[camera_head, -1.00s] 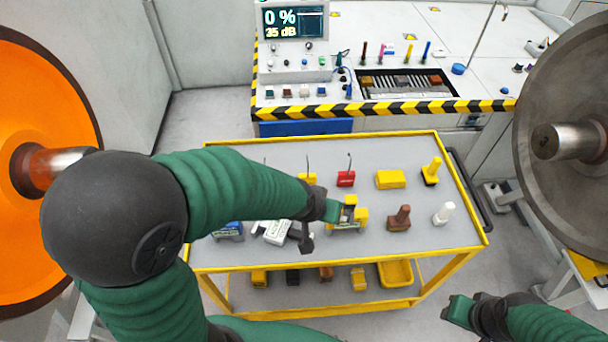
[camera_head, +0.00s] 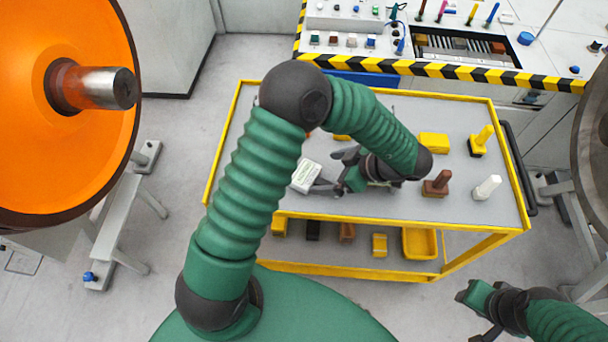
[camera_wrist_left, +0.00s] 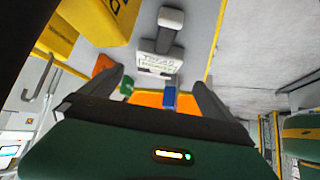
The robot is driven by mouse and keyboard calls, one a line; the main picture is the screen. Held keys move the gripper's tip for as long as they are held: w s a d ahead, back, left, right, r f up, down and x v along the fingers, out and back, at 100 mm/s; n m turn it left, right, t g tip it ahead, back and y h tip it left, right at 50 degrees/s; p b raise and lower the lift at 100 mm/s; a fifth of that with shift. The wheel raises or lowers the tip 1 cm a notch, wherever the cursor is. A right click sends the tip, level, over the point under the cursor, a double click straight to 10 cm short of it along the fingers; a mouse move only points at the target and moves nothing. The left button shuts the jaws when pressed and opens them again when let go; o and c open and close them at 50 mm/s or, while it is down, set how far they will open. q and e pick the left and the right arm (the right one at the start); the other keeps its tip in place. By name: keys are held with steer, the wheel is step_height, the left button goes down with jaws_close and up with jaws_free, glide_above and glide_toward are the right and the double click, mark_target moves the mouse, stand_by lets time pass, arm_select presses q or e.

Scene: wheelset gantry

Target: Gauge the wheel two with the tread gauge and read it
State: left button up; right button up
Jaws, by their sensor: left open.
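The tread gauge appears to be the white labelled piece (camera_head: 305,175) lying on the cart top; its label also shows in the left wrist view (camera_wrist_left: 157,63). My left gripper (camera_head: 333,172) is open over the cart, pointing left at the gauge. In the wrist view the gauge lies ahead, in line with the gap between the fingers (camera_wrist_left: 160,92), and I see no grip on it. An orange wheel (camera_head: 75,150) stands at the left and a grey wheel (camera_head: 592,135) at the right edge; no number shows. My right gripper (camera_head: 476,308) is low at the right, apart from the cart; its jaw gap is unclear.
The yellow-edged cart (camera_head: 230,165) also holds a yellow block (camera_head: 433,143), a yellow stamp-like piece (camera_head: 481,140), a brown one (camera_head: 437,183) and a white one (camera_head: 487,187). A striped-edge bench (camera_head: 440,70) stands behind.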

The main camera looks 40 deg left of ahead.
mark_target(306, 173)
arm_select(q)
steer(key=x, duration=0.9)
steer(key=shift+w+a+f, duration=0.25)
steer(key=shift+w+a, duration=0.05)
steer(key=shift+a, duration=0.1)
steer(key=shift+r, duration=0.15)
steer(key=c, duration=1.9)
